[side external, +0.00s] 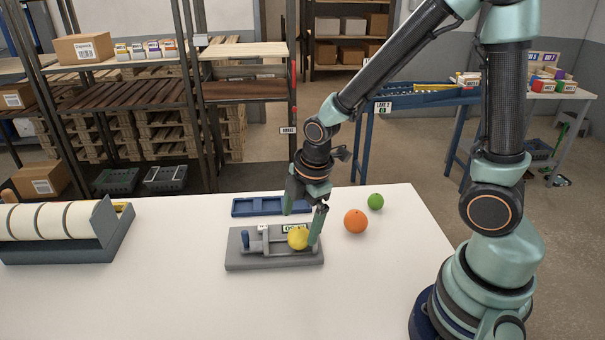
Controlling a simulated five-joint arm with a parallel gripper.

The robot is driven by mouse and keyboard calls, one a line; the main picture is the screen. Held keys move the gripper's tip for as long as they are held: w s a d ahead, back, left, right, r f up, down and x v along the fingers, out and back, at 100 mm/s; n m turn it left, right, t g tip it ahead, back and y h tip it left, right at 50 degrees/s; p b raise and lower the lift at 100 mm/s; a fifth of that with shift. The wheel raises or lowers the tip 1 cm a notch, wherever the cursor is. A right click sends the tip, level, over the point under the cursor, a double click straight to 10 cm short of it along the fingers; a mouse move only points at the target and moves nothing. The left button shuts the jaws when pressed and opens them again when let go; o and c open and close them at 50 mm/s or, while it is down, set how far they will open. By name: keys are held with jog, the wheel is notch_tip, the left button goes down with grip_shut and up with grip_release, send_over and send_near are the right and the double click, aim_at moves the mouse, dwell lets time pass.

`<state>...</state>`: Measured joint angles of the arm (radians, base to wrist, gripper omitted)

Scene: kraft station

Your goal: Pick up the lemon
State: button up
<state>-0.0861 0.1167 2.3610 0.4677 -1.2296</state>
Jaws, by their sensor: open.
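The yellow lemon (298,239) rests on the right part of a grey fixture (275,262) on the white table. My gripper (303,211) is open above and around the lemon's upper area. One finger is to the left and behind it; the other finger comes down at its right edge and overlaps it in the picture. I cannot tell whether that finger touches the lemon. Nothing is held between the fingers.
An orange (356,221) and a green lime-like fruit (376,202) lie to the right. A blue tray (251,207) is behind the fixture. A tape roll holder (62,230) stands at the left. The front table (210,310) is clear.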

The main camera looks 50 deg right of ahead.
aim_at(300, 230)
jog(key=shift+w+f, duration=0.15)
jog(key=shift+f, duration=1)
jog(key=shift+w+f, duration=0.1)
jog(key=shift+f, duration=1.05)
grip_shut()
jog(key=shift+r, duration=0.15)
